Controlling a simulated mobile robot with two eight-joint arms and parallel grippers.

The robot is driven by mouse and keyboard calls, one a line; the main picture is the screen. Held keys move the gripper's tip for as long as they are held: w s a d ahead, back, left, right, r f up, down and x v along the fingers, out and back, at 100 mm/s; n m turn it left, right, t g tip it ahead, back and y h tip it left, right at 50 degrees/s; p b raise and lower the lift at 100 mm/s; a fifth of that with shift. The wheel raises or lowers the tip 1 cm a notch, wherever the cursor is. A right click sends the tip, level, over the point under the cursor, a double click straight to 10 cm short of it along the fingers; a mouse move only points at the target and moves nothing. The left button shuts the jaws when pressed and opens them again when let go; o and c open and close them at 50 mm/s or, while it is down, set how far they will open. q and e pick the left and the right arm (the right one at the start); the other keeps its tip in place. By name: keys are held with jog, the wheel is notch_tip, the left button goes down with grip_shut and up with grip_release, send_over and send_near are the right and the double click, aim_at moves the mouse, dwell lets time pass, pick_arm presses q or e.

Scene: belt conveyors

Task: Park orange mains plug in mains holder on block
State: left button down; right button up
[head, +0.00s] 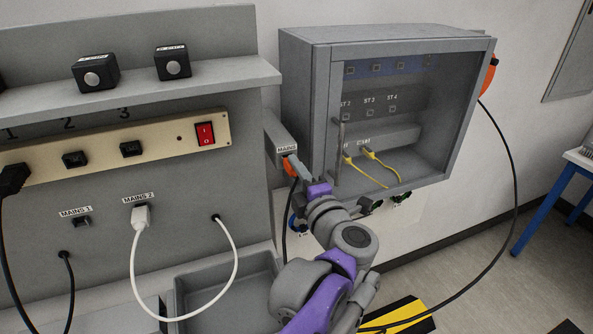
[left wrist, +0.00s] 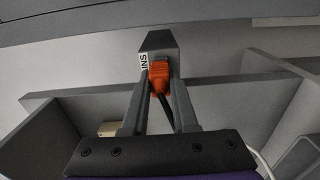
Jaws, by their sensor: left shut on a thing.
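The orange mains plug (head: 289,168) is at the lower end of the grey block (head: 279,135) labelled MAINS, beside the glass-fronted cabinet. My left gripper (head: 298,174) is shut on the plug. In the left wrist view, the orange plug (left wrist: 158,77) sits between the two fingers, up against the grey block (left wrist: 160,42), with its black cable hanging back between them. The holder's opening is hidden by the plug, and I cannot tell how deep the plug sits. My right gripper is not in view.
The cabinet (head: 298,110) stands close on the right of the block. On the left are a panel with a power strip (head: 105,152), a white plug (head: 141,215) in MAINS 2, and a grey tray (head: 262,262) below. A black cable (head: 511,170) loops to the floor at right.

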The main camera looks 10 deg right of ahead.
pick_arm(q)
jog(key=c, duration=0.6)
grip_release()
